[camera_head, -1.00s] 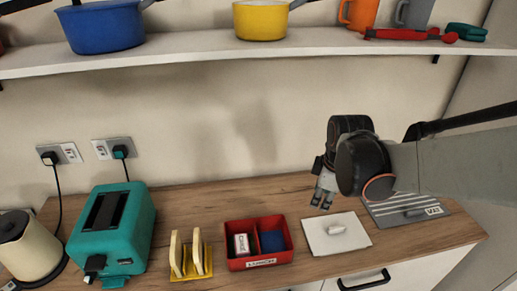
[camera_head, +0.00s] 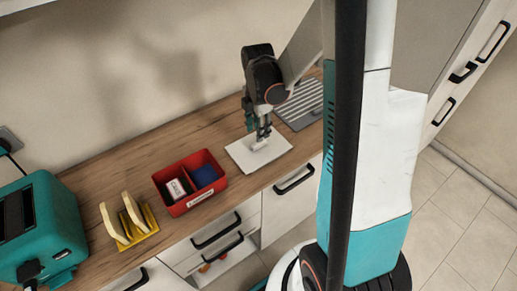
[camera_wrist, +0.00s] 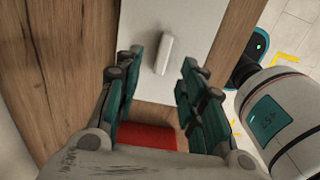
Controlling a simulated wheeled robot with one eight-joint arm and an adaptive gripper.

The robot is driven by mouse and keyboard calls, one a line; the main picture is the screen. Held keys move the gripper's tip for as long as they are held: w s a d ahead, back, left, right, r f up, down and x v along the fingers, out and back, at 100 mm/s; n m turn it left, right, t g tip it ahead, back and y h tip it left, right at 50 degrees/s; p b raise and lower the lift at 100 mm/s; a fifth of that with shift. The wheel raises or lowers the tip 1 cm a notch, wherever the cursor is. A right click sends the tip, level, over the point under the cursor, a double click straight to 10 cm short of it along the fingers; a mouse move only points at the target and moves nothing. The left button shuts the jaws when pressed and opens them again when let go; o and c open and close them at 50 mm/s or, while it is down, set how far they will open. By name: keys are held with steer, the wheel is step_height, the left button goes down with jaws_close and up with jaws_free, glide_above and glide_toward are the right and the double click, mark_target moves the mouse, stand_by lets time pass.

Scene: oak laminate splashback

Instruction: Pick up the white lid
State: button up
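The white lid (camera_head: 250,160) is a flat square plate with a small bar handle (camera_wrist: 163,55) on top. It lies on the wooden counter, to the right of the red box in the head view. In the wrist view the lid (camera_wrist: 192,30) is below my gripper (camera_wrist: 163,60). My gripper is open, with a finger on each side of the handle and gaps between. In the head view my gripper (camera_head: 263,138) points down just above the lid and hides part of the handle. I cannot tell the exact height of the fingertips.
The red box (camera_head: 180,207) with a white pack and a blue item stands left of the lid. A grey ribbed tray (camera_head: 298,108) lies behind it to the right. A yellow rack (camera_head: 143,232) and a teal toaster (camera_head: 55,222) stand farther left. The drawers' front edge is close.

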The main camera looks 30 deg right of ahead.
mark_target(259, 146)
steer(key=shift+s+d+f+b, duration=0.15)
steer(key=shift+f+b, duration=0.5)
steer(key=shift+f, duration=0.95)
steer(key=shift+d+f+b, duration=0.2)
steer(key=shift+f+b, duration=0.4)
steer(key=shift+f, duration=0.95)
steer(key=shift+r, duration=0.1)
jaws_close()
